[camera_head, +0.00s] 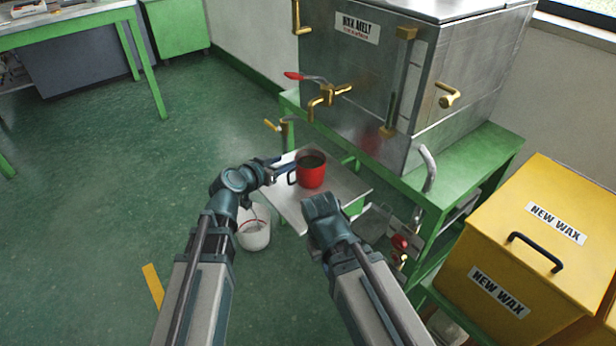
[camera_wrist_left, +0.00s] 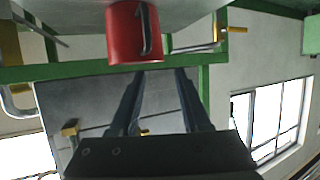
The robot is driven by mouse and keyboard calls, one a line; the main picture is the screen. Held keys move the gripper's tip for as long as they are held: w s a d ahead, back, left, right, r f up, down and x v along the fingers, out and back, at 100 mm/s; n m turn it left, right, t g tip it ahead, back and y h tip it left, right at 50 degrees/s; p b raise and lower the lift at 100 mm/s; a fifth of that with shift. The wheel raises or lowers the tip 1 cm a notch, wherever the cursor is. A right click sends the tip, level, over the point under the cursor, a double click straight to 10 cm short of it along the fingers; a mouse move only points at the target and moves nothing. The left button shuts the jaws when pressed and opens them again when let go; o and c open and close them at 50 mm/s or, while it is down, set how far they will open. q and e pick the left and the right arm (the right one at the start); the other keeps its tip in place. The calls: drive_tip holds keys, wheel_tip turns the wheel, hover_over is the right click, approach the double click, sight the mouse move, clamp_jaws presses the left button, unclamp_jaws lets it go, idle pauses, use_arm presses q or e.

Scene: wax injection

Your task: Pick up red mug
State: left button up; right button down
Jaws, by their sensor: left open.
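The red mug (camera_head: 312,174) stands upright on a small light metal shelf (camera_head: 287,204) in front of the wax machine, its dark handle toward the left. My left gripper (camera_head: 284,168) is open, just left of the mug on the handle side. In the left wrist view, the picture is turned over and the mug (camera_wrist_left: 122,36) hangs at the top with its handle facing me. The two fingers of the left gripper (camera_wrist_left: 162,73) are apart with nothing between them. My right arm ends in front of the shelf; its fingers do not show.
The grey wax melt machine (camera_head: 400,75) stands behind the shelf on a green table, with a red-handled valve (camera_head: 305,77) above. A white bucket (camera_head: 254,236) is on the floor below. Yellow wax boxes (camera_head: 540,235) stand at the right. The floor at left is mostly clear.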

sight(302, 155)
use_arm(q)
drive_tip(key=x, duration=0.3)
drive_tip(key=shift+w+d+b, duration=0.1)
drive_tip(key=shift+w+b, duration=0.05)
drive_tip(key=shift+b, duration=0.2)
drive_tip(key=b+x, duration=0.2)
drive_tip(key=x, duration=0.3)
drive_tip(key=shift+f, duration=0.15)
clamp_jaws()
idle(1.0)
